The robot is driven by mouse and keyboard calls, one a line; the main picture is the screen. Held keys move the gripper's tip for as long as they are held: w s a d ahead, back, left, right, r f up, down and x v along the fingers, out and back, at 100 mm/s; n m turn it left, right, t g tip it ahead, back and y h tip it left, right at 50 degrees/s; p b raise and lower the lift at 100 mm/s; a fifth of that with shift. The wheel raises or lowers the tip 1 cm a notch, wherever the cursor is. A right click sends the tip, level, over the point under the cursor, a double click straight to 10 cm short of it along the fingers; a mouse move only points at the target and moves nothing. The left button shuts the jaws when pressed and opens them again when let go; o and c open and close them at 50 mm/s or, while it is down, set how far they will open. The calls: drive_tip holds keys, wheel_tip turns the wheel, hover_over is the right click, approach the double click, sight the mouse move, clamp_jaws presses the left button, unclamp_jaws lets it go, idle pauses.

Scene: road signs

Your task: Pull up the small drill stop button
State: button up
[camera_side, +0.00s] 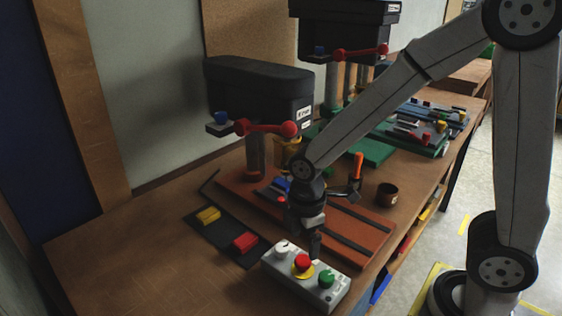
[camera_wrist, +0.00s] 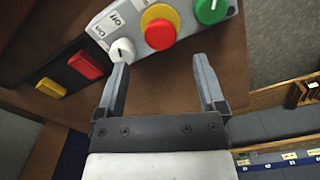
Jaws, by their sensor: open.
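A red mushroom stop button (camera_side: 302,262) with a yellow ring sits on a grey control box (camera_side: 330,296), between a white on/off knob (camera_side: 283,247) and a green button (camera_side: 326,278). In the wrist view the red button (camera_wrist: 159,34) lies just beyond my fingertips, about midway between them. My gripper (camera_side: 314,244) is open and empty, pointing down behind and above the box in the side view. In the wrist view, its left fingertip (camera_wrist: 160,68) pair shows apart, with the left finger close to the white knob in the picture. I cannot tell whether they touch.
A black plate with yellow (camera_side: 208,215) and red (camera_side: 245,242) blocks lies left of the box. A drill press (camera_side: 258,95) with red handles stands behind on an orange base (camera_side: 370,235). A brown cup (camera_side: 387,195) stands nearby. The table's front left is clear.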

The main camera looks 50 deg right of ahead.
sight(304, 259)
drive_tip(key=shift+r, duration=1.55)
drive_tip(key=m, duration=0.1)
drive_tip(key=d+m, duration=0.1)
drive_tip(key=f+m, duration=0.1)
drive_tip(key=shift+s+d+m+t, duration=0.25)
drive_tip(key=shift+d+m+t, duration=0.05)
drive_tip(key=d+m, duration=0.1)
drive_tip(key=m, duration=0.2)
drive_tip(key=s+d+f+m+t, duration=0.1)
drive_tip(key=m, duration=0.2)
drive_tip(key=d+f+m+t, duration=0.1)
drive_tip(key=d+m, duration=0.1)
drive_tip(key=m, duration=0.2)
drive_tip(key=shift+s+f, duration=0.25)
drive_tip(key=shift+s, duration=0.15)
drive_tip(key=shift+c, duration=0.4)
